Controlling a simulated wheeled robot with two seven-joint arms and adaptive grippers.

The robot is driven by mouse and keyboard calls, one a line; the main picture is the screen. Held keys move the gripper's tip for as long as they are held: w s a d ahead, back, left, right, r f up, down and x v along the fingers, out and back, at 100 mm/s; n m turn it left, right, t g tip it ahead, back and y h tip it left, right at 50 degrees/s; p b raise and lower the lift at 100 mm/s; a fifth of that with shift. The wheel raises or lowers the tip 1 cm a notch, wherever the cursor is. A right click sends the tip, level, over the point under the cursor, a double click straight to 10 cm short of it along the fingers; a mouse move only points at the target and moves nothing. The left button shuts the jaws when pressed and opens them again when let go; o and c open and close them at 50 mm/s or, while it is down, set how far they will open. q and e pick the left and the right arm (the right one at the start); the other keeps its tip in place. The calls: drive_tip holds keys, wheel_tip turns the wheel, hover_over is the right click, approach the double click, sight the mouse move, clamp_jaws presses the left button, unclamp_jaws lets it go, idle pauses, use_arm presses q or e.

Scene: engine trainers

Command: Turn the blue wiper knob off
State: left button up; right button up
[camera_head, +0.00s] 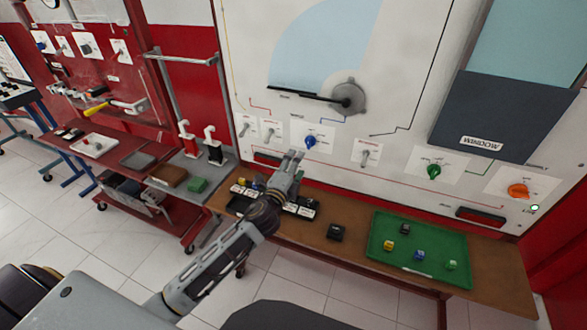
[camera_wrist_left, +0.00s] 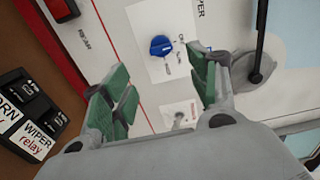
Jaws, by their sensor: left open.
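The blue wiper knob (camera_head: 310,141) sits on a white label plate on the upright white trainer board. In the left wrist view the blue knob (camera_wrist_left: 160,46) shows beyond the fingertips, between the two green-padded fingers in picture width. My left gripper (camera_head: 292,160) is just below and left of the knob in the head view, apart from it as far as I can see. In the wrist view my left gripper (camera_wrist_left: 162,82) is open and empty. The label's small print beside the knob is hard to read. My right gripper is not in view.
A green knob (camera_head: 433,171), an orange knob (camera_head: 518,190) and grey toggle switches (camera_head: 365,156) share the board. The wiper arm (camera_head: 308,94) is above. Below, a brown table (camera_head: 345,260) holds relays and a green tray (camera_head: 462,277).

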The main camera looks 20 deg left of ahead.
use_arm(q)
drive_tip(key=shift+s, duration=0.6)
